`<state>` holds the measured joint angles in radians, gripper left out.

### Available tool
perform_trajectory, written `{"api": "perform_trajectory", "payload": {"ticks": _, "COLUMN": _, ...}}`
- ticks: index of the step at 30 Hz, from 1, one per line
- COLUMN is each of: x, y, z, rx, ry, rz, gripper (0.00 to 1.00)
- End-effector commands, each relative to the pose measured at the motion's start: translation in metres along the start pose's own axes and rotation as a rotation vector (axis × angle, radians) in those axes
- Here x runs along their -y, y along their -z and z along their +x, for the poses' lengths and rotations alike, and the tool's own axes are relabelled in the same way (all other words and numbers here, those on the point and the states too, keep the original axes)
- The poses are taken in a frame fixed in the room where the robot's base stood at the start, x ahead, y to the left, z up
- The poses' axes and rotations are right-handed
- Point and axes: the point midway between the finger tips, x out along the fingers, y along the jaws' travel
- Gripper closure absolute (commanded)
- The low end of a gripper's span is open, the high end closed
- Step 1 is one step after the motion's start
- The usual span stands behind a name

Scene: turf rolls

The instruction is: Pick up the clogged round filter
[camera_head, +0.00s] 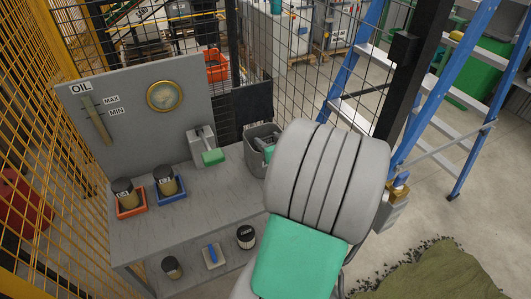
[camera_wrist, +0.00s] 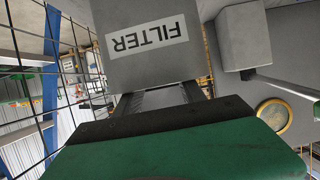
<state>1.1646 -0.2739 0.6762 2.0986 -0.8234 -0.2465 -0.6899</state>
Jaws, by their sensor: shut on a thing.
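In the wrist view my gripper (camera_wrist: 160,97) shows as a green body with two dark fingers. They reach toward a grey box (camera_wrist: 150,65) with an upside-down FILTER label. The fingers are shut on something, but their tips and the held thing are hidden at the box. I cannot make out the clogged round filter there. In the head view my arm's grey and green links hide the gripper. Small round canisters stand on the bench's lower shelf, one dark with a white label (camera_head: 246,237) and one tan with a dark top (camera_head: 172,268).
The grey bench (camera_head: 150,228) carries tan jars in an orange tray (camera_head: 131,206) and a blue tray (camera_head: 170,189). Behind them stands an OIL panel (camera_head: 125,100) with a round gauge (camera_head: 164,96). A dark grey bin (camera_head: 253,147) is partly covered by my arm. A blue ladder (camera_head: 440,90) stands right.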

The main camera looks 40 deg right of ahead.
Motion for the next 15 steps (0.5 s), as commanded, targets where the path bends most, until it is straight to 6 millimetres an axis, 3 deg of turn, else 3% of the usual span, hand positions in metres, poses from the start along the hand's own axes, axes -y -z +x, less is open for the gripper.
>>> {"api": "perform_trajectory", "payload": {"ticks": 10, "x": 0.0000, "y": -0.0001, "z": 0.0000, "rx": 0.000, "ry": 0.000, "rz": 0.000, "gripper": 0.98}}
{"api": "perform_trajectory", "payload": {"ticks": 15, "x": 0.0000, "y": -0.0001, "z": 0.0000, "rx": 0.000, "ry": 0.000, "rz": 0.000, "gripper": 1.00}}
